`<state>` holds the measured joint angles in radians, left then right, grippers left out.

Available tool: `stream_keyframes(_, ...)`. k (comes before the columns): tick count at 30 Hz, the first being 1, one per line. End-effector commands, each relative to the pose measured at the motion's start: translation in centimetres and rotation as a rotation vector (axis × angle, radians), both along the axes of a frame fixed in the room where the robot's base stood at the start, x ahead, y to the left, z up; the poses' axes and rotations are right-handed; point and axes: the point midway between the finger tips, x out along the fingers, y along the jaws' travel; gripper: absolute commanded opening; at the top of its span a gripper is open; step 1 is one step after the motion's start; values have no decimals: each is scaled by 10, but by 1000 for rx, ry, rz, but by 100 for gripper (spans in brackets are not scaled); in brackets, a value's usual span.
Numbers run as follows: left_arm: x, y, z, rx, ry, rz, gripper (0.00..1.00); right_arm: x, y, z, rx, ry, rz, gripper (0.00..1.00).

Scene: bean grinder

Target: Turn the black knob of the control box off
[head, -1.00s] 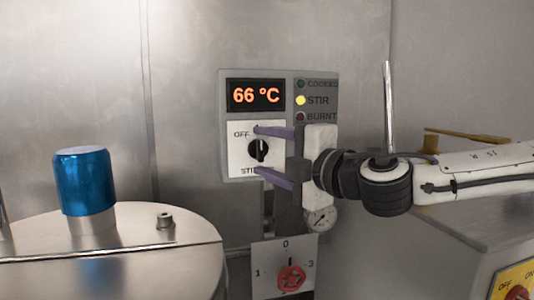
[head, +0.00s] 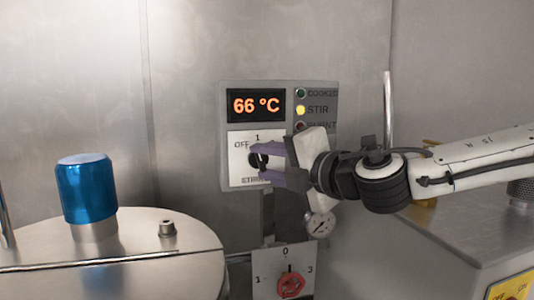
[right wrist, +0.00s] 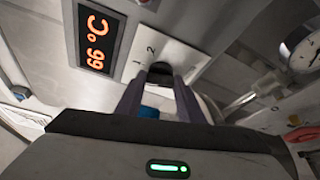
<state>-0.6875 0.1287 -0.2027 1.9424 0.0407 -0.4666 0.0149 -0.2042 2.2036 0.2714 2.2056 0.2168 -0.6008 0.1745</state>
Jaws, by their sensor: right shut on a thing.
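The grey control box (head: 226,150) is on the metal wall in the middle of the head view. Its display (head: 256,105) reads 66 °C, and the yellow STIR light (head: 300,110) is lit. The black knob (head: 257,161) sits on the white plate below the display, partly hidden by my gripper. It also shows in the right wrist view (right wrist: 161,70) between the finger ends. My right gripper (head: 258,163) is shut on the knob, its purple fingers one above and one below it, and it is tilted. The exact knob setting is hard to read. My left gripper is not in view.
A red knob (head: 290,284) on a white plate with marks 1, 0 and 3 is below the box. A round gauge (head: 319,224) hangs beside it. A metal vessel (head: 150,243) with a blue cap (head: 85,188) stands at left.

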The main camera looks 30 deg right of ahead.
Motion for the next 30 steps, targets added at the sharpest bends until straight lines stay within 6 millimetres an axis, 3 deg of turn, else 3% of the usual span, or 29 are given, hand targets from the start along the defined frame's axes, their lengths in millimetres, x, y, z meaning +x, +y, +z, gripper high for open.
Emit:
stream_keyframes(3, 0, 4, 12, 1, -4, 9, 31, 0, 0, 6, -103, 27, 0, 12)
stream_keyframes(15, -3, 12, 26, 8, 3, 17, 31, 1, 1, 6, -383, 98, -1, 12)
stream_keyframes(30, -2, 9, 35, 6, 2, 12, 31, 1, 2, 4, -498, 127, -2, 12)
